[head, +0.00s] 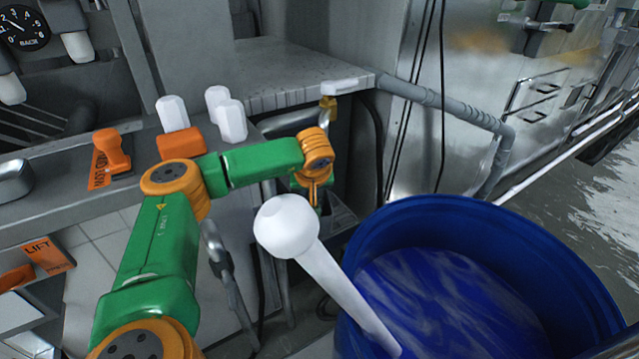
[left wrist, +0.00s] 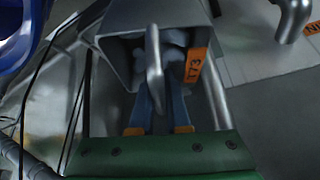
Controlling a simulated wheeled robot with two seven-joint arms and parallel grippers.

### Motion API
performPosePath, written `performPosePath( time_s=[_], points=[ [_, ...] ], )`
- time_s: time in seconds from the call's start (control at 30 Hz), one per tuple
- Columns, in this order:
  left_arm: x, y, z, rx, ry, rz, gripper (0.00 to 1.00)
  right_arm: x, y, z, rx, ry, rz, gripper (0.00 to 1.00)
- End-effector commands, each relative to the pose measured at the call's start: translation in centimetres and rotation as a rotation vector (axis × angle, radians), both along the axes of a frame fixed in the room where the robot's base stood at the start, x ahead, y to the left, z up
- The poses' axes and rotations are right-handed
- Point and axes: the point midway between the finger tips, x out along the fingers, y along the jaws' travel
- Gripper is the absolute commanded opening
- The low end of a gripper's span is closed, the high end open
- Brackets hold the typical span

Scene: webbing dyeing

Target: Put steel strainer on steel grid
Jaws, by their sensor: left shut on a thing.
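My left gripper (head: 313,197) points down beside the blue barrel, below a grey worktop. In the left wrist view its two fingers (left wrist: 160,105) are closed around a curved grey metal handle (left wrist: 154,70). The handle stands in front of an open grey metal box-shaped vessel (left wrist: 112,52), which seems to be the steel strainer; whether they are joined I cannot tell. In the head view a dark grey part of it (head: 338,218) shows just below the gripper. A grey worktop with a ribbed front edge (head: 305,94) may be the steel grid. My right gripper is out of view.
A blue barrel (head: 570,275) of blue liquid stands at the right, with a white round-headed paddle (head: 288,228) leaning in it. White bottles (head: 231,120) and orange blocks (head: 112,150) stand on the left bench. A grey pipe (head: 430,98) runs from the worktop's corner.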

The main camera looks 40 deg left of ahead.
Motion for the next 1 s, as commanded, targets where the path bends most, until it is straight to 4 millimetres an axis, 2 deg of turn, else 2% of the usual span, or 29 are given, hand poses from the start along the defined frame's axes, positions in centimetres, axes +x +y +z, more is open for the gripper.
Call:
performPosePath(
  time_s=[0.4, 0.5, 0.83, 0.87, 0.9, 0.93, 1.0],
  points=[
    [5.2, 1.4, 0.0, 0.001, 0.000, 0.004, 0.00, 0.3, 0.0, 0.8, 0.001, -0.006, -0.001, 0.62],
    [5.0, 1.4, -1.4, 0.001, 0.003, 0.001, 0.00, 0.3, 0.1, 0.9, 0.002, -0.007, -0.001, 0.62],
    [5.0, 1.5, -1.9, 0.000, 0.000, 0.004, 0.00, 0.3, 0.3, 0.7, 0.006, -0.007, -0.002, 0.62],
    [5.0, 1.5, -1.8, 0.000, 0.000, 0.004, 0.22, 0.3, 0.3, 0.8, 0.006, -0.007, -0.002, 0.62],
    [5.0, 1.5, -1.8, 0.000, 0.000, 0.004, 0.33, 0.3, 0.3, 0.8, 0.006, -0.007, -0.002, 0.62],
    [5.0, 1.5, -1.8, 0.000, 0.000, 0.004, 0.41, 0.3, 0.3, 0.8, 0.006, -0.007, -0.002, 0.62],
    [5.0, 1.5, -1.8, 0.000, 0.000, 0.004, 0.44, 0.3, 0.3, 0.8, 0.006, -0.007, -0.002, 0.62]
  ],
)
